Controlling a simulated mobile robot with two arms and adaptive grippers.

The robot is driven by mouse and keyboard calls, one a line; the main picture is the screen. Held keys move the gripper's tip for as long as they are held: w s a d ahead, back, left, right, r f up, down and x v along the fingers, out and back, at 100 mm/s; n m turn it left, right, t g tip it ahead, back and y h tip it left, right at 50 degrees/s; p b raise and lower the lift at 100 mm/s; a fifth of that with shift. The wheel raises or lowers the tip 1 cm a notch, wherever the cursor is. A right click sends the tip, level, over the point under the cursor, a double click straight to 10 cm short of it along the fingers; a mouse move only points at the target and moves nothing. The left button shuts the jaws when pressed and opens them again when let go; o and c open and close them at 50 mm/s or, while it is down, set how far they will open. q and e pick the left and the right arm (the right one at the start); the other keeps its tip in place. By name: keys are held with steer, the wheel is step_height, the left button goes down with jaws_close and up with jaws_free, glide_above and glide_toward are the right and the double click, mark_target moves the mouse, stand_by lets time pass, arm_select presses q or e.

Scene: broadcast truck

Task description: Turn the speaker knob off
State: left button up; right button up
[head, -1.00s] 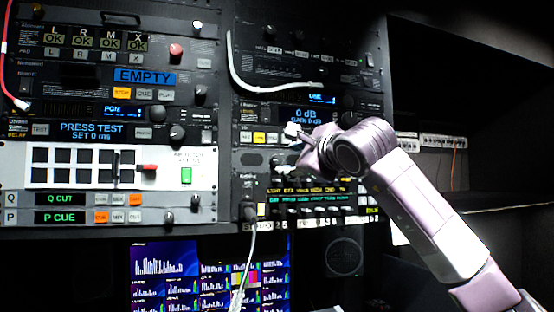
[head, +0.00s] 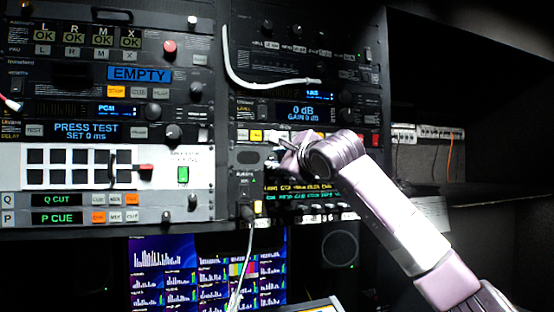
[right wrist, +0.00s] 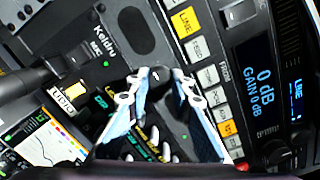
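My right gripper (head: 276,157) is at the rack in the head view, in front of the black panel with an oval grille (head: 247,157). In the right wrist view the gripper's two pale fingers (right wrist: 160,88) are apart, with a gap between them. A small dark round part, possibly the speaker knob (right wrist: 159,74), shows between the fingertips. I cannot tell whether the fingers touch it. No label or pointer mark on it is readable, so its setting cannot be told. In the head view my arm and gripper hide that spot. My left gripper is not in view.
Above the gripper are a row of lit buttons (head: 257,135) and a "0 dB" display (head: 301,110). A plugged cable (head: 247,235) hangs at the left of the panel. A monitor (head: 205,270) stands below. Several small knobs lie under the gripper. An open shelf (head: 470,190) is at the right.

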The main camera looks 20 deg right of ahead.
jaws_close()
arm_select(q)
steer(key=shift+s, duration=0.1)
arm_select(e)
steer(key=shift+n, duration=0.5)
steer(key=shift+n+p, duration=0.5)
steer(key=shift+n, duration=0.1)
steer(key=n+p, duration=0.1)
steer(key=n, duration=0.2)
steer(key=shift+n, duration=0.4)
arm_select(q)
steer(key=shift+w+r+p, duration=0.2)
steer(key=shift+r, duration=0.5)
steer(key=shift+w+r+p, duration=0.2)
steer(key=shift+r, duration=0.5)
arm_select(e)
steer(key=shift+n, duration=1.1)
steer(key=shift+f+g, duration=0.15)
steer(key=shift+g, duration=0.15)
